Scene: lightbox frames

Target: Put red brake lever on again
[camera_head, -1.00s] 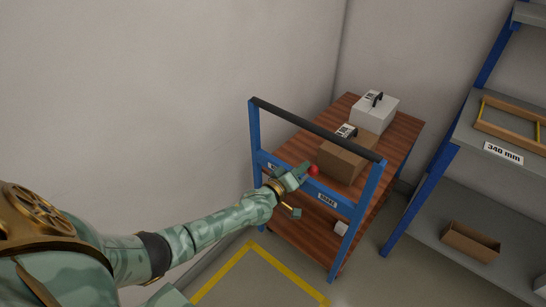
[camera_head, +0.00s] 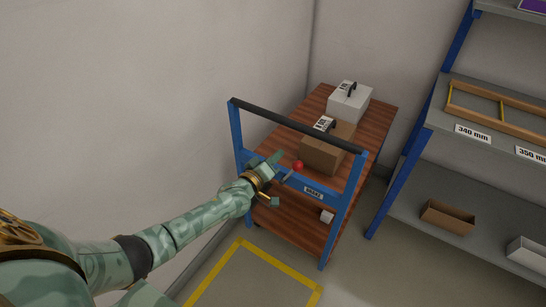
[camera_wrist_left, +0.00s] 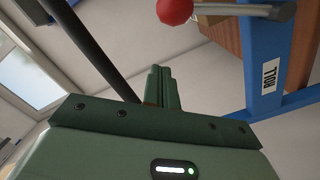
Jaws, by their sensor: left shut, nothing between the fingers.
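The red ball knob of the brake lever (camera_head: 298,165) stands at the blue crossbar under the cart's handle. In the left wrist view the red knob (camera_wrist_left: 174,9) is at the top edge, partly cut off, with a grey rod (camera_wrist_left: 245,11) running right from it to the blue frame. My left gripper (camera_head: 278,157) is just left of the knob in the head view, apart from it. In the left wrist view its fingers (camera_wrist_left: 158,72) are shut together with nothing between them. My right gripper is not in view.
The cart (camera_head: 375,125) has a blue frame, a dark handle bar (camera_head: 295,125) and wooden decks. A brown box (camera_head: 322,155) and a white case (camera_head: 349,102) stand on its top deck. A yellow floor marking (camera_head: 240,245) lies before it. A grey shelf (camera_head: 410,200) stands right.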

